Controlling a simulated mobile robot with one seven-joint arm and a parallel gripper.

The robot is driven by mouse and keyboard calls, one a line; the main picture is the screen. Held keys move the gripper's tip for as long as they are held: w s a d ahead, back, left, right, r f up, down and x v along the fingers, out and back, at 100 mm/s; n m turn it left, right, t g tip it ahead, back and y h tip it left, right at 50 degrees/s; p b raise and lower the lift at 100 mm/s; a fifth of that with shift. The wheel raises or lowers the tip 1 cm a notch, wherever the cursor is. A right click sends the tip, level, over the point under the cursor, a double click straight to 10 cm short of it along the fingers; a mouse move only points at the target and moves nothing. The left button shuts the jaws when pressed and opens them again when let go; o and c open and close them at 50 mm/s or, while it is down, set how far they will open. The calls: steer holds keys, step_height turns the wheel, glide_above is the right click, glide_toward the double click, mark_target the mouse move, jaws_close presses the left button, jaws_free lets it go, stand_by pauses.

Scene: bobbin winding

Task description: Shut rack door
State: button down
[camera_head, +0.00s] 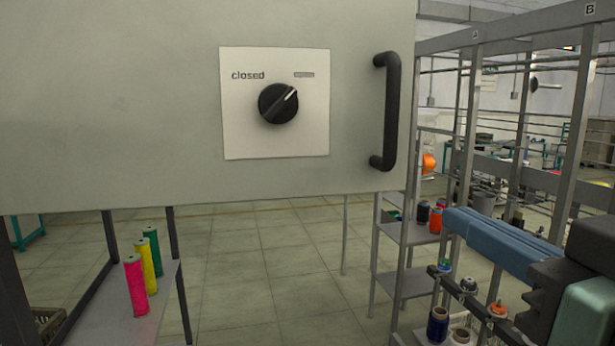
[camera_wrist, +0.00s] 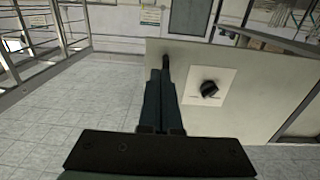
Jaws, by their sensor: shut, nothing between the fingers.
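The rack door appears to be the large grey-green panel (camera_head: 120,110) filling the upper left of the head view; it also shows in the wrist view (camera_wrist: 270,85). A vertical black handle (camera_head: 392,110) is near its right edge. A black knob (camera_head: 278,103) sits on a white plate, its white line pointing up and right, away from the word "closed". My gripper (camera_head: 448,217) is at the lower right, its blue fingers shut and empty. In the wrist view its fingertips (camera_wrist: 165,72) line up with the handle, partly hiding it; contact cannot be told.
Metal rack frames (camera_head: 470,130) with shelves stand at the right, behind my gripper. Several thread spools (camera_head: 437,325) are below it. Pink, yellow and green cones (camera_head: 136,285) stand on a shelf at the lower left. Tiled floor (camera_head: 265,265) is open below the panel.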

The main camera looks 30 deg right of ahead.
steer(key=p, duration=0.5)
glide_toward(384, 178)
steer(key=x, duration=0.5)
steer(key=shift+w+r, duration=0.15)
steer(key=shift+r, duration=0.05)
steer(key=shift+w+d+f, duration=0.2)
steer(key=shift+w, duration=0.55)
steer(key=shift+w, duration=0.1)
